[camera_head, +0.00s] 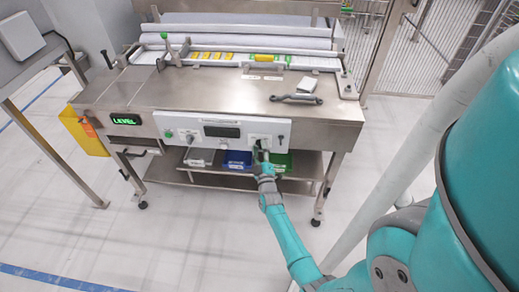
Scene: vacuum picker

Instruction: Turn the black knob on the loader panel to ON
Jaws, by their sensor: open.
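The loader panel (222,131) is a white plate on the front of a steel loader table. It carries a dark display (221,132), a green button (168,134) at the left and small controls. My gripper (261,148) is at the right part of the panel, in front of a black knob there. The gripper covers most of that knob, so its setting cannot be read. The gripper's jaws are open and very small in this view. I cannot tell whether they touch the knob or are around it.
A green LEVEL display (125,119) is left of the panel. A grey-handled tool (298,99) lies on the tabletop (215,92). Below, a shelf (210,178) holds a blue bin (237,160) and others. A yellow bin (83,131) hangs at the left. The floor in front is clear.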

